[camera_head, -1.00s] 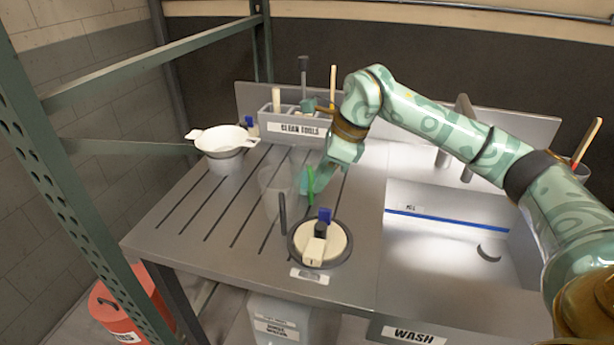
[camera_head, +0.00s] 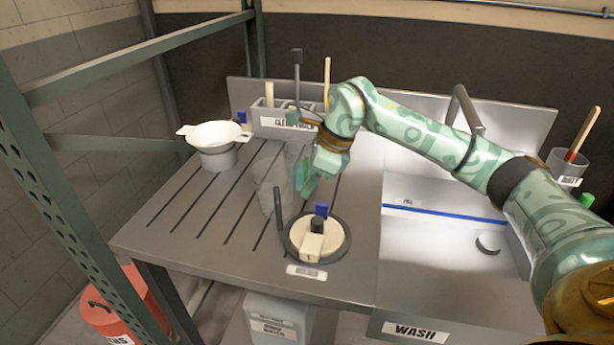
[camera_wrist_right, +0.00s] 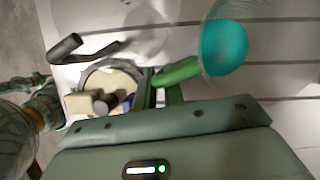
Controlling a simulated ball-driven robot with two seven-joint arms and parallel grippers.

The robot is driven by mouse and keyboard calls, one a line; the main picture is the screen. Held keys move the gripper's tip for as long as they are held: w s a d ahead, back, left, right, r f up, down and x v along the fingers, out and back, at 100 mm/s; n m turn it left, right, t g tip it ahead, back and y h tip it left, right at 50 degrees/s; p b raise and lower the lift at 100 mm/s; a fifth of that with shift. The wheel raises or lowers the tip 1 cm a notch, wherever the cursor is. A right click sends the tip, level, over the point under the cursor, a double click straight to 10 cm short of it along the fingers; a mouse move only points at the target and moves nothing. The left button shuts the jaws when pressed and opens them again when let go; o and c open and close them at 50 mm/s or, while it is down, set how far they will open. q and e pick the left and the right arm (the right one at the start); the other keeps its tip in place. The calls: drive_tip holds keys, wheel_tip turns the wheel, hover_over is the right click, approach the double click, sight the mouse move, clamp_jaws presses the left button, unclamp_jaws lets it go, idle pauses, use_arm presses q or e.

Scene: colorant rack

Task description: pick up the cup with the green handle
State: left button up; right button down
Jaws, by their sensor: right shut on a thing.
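The cup with the green handle is clear and holds something teal. In the right wrist view the cup (camera_wrist_right: 225,45) is at the upper right, its green handle (camera_wrist_right: 178,72) pointing down-left to the jaws. In the head view the green handle (camera_head: 299,177) shows at my right gripper (camera_head: 306,186), which is shut on it; the arm partly hides the cup. I cannot tell whether the cup touches the table. Another clear cup (camera_head: 267,178) with a dark handle (camera_head: 279,208) stands just left. My left gripper is not in view.
A round cream lid (camera_head: 325,247) with blocks on it sits near the front edge. A white strainer bowl (camera_head: 216,136) stands at the back left. The clean tools rack (camera_head: 285,122) is behind my gripper. The sink (camera_head: 440,240) lies right. The slotted table's left side is open.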

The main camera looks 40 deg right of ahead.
drive_tip(key=shift+r, duration=0.1)
